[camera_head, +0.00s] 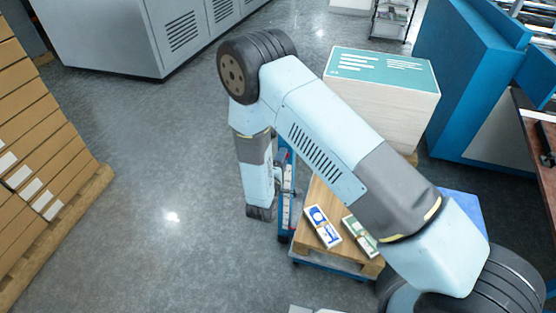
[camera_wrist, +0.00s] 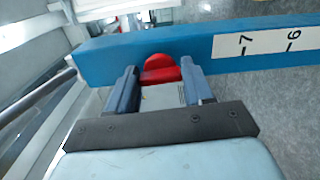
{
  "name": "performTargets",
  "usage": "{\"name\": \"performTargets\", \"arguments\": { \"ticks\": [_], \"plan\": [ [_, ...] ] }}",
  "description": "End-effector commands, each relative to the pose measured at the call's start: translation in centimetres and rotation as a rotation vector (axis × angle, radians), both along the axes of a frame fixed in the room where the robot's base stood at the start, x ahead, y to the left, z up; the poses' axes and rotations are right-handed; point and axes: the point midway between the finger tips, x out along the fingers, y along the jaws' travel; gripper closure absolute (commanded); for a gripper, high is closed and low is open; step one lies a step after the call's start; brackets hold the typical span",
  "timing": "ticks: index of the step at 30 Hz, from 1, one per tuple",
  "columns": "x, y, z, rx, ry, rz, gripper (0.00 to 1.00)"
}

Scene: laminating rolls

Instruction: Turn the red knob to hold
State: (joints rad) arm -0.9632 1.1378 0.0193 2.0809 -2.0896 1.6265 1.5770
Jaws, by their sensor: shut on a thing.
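The red knob (camera_wrist: 160,65) sits on the side of a blue beam (camera_wrist: 110,56) in the wrist view. The beam carries a white scale strip (camera_wrist: 262,44) with a 7 and a 6 legible. My gripper (camera_wrist: 158,76) is shut on the red knob, one finger on each side of it. A grey, label-like surface shows between the fingers, just below the knob. In the head view the blue post (camera_head: 286,205) with its white scale stands upright beside my arm. The knob and the fingers cannot be made out there.
A wooden-topped cart (camera_head: 340,258) holds two small printed packs (camera_head: 322,227) right of the post. A large paper stack (camera_head: 385,98) stands behind it. Stacked cartons (camera_head: 40,150) fill the left edge. Grey cabinets (camera_head: 110,35) stand at the back. Open floor (camera_head: 170,180) lies between.

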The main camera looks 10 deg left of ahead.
Motion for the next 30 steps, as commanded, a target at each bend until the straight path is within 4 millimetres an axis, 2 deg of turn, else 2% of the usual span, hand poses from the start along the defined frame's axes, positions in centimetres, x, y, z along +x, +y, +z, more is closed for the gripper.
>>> {"name": "performTargets", "arguments": {
  "ticks": [21, 22, 29, 30],
  "plan": [
    [-0.26, -0.36, -0.58, 0.062, 0.008, -0.004, 0.79],
    [-0.26, -0.36, -0.59, 0.062, 0.008, -0.004, 0.46],
    [-0.16, -0.22, -0.37, 0.064, 0.003, -0.002, 0.24],
    [-0.13, -0.19, -0.34, 0.065, 0.002, -0.002, 0.23]
  ]
}}
